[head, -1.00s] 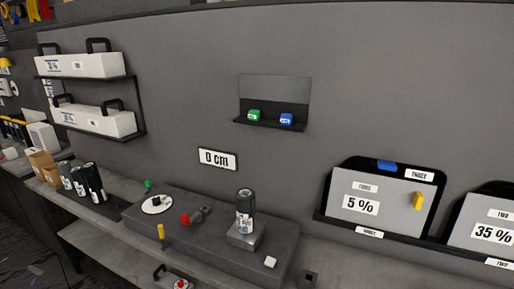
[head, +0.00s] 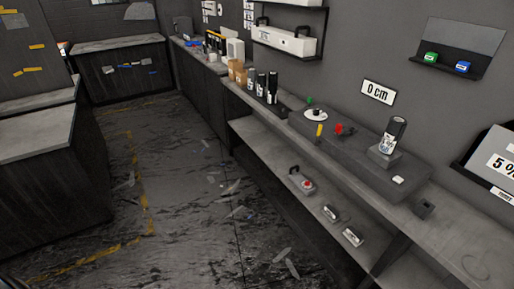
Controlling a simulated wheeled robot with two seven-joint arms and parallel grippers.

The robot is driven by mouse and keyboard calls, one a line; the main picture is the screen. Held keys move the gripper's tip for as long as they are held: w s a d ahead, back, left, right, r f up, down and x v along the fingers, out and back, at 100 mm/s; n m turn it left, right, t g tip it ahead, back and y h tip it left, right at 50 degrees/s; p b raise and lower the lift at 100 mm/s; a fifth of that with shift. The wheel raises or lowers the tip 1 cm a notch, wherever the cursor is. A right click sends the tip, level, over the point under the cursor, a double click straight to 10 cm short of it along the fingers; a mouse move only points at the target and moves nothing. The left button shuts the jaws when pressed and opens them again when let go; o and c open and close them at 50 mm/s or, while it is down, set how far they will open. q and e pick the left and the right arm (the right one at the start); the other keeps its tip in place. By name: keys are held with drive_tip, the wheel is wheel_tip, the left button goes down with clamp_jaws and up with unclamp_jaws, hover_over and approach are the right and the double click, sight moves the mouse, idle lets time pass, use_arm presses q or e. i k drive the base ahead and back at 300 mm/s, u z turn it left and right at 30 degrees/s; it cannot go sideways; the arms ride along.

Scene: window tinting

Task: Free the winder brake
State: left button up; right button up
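A dark grey winder-like unit (head: 357,160) lies along the bench against the wall. On it are a round white disc (head: 316,114), a green knob (head: 309,100), a yellow upright handle (head: 319,130) and a red-ended lever (head: 343,129). A dark roll or canister with a white label (head: 392,134) stands on a grey block at its right part. A small white block (head: 398,180) sits near its right end. I cannot tell which part is the brake, or whether it is engaged. Neither of my grippers shows in the head view.
Several dark canisters (head: 261,86) stand left of the unit. A lower shelf (head: 272,150) holds a red-buttoned device (head: 302,181) and two small metal pieces. A "0 cm" sign (head: 377,91) hangs above. The floor (head: 190,190) left of the bench is open, with scattered scraps.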

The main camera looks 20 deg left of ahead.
sight(320, 126)
drive_tip(key=z, duration=0.2)
drive_tip(key=k, duration=0.2)
drive_tip(key=u, duration=1.2)
drive_tip(key=i, duration=1.85)
drive_tip(key=z, duration=1.2)
drive_tip(key=i, duration=0.6)
drive_tip(key=z, duration=1.8)
drive_tip(key=k, duration=1.15)
drive_tip(key=u, duration=0.05)
